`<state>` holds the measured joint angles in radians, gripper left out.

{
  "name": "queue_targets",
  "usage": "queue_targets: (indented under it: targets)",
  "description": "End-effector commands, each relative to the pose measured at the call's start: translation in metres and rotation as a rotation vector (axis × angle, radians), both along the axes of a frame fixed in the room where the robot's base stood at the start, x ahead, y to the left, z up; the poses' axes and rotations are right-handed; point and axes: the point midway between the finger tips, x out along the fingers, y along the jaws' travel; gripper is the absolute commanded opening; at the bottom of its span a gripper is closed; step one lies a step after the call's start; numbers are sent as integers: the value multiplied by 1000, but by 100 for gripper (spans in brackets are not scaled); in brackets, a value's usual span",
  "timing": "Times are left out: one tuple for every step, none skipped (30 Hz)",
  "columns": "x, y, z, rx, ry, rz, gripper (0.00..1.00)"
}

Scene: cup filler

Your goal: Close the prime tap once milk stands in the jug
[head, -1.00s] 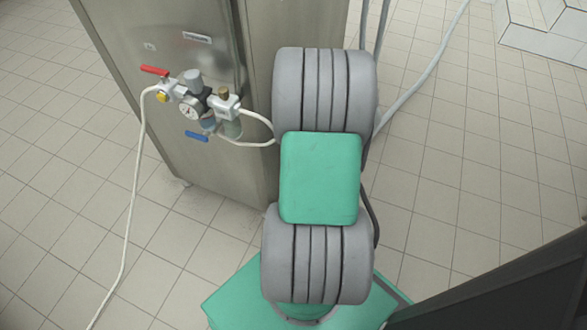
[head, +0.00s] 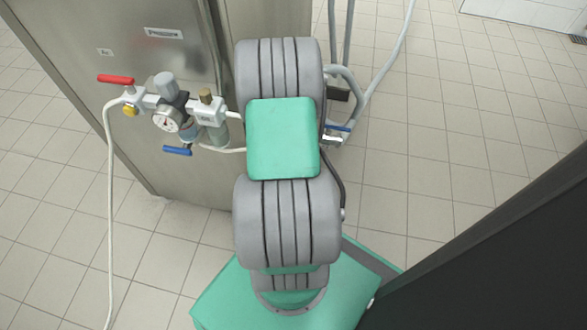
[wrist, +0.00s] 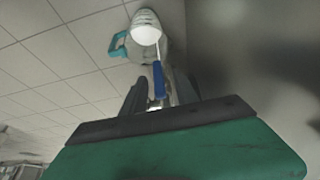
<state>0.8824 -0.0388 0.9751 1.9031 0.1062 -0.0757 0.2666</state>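In the wrist view, a jug (wrist: 146,28) with a teal handle stands on the tiled floor, and white milk shows inside it. A thin white line, apparently a stream of milk, runs between the jug and a blue tap lever (wrist: 158,80). My gripper (wrist: 159,92) has its dark fingers apart, one on each side of the lever; I cannot tell whether either touches it. In the head view my arm hides the gripper and the jug. A blue handle (head: 338,127) beside the hoses, likely the prime tap's, shows just right of my arm.
A steel cabinet (head: 185,80) stands behind left, with a regulator and gauge (head: 168,121), a red lever (head: 116,79) and another blue lever (head: 177,151). Grey hoses (head: 385,75) run at the back. A dark panel (head: 500,255) fills the lower right. Floor between is clear.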

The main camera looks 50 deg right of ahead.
Motion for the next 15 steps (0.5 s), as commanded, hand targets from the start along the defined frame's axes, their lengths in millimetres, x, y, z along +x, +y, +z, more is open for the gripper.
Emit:
queue_targets:
  targets:
    - [0,-1,-1,0,0,-1,35]
    - [0,-1,-1,0,0,-1,35]
    - [0,-1,0,0,0,-1,35]
    - [0,-1,0,0,0,-1,35]
    - [0,-1,0,0,-1,-2,35]
    - [0,-1,0,0,-1,-2,35]
    - [0,-1,0,0,0,-2,34]
    - [0,-1,0,0,0,-2,31]
    - [0,-1,0,0,0,-2,28]
    - [0,-1,0,0,0,-2,26]
    - [0,-1,0,0,0,-2,23]
    - [-1,-1,0,0,0,-3,20]
    - [-1,-1,0,0,0,-3,17]
    - [-1,-1,0,0,0,-3,15]
    - [-1,-1,0,0,0,-3,12]
